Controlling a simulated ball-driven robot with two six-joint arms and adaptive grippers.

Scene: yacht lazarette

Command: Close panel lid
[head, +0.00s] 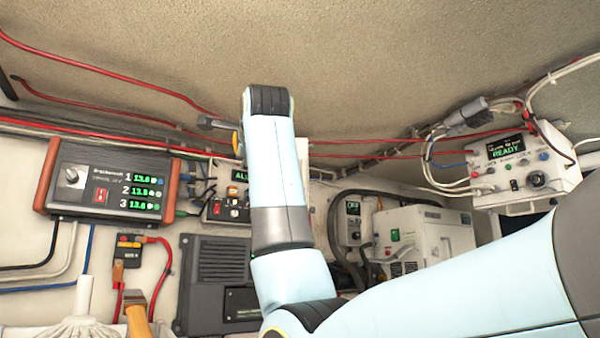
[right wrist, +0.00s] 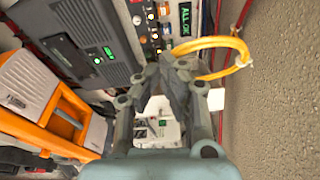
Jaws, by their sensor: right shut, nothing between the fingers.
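The panel with the green ALL OK display (right wrist: 185,16) and a row of knobs shows at the top of the right wrist view. In the head view its left part (head: 218,210) shows beside my arm, which hides the rest. I cannot clearly make out a lid or its angle. My right gripper (head: 207,123) points left near the ceiling, above the panel in the picture. In the right wrist view its fingers (right wrist: 174,70) are shut and empty. A yellow ring (right wrist: 243,52) is close beside the fingertips; I cannot tell whether they touch. My left gripper is not in view.
A charger box (head: 110,185) with orange ends is at left. A READY control box (head: 525,168) is at right, with cables around it. A white cabinet (head: 425,238) stands at the back. Red cables (head: 110,78) run along the ceiling. An orange case (right wrist: 45,100) shows in the wrist view.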

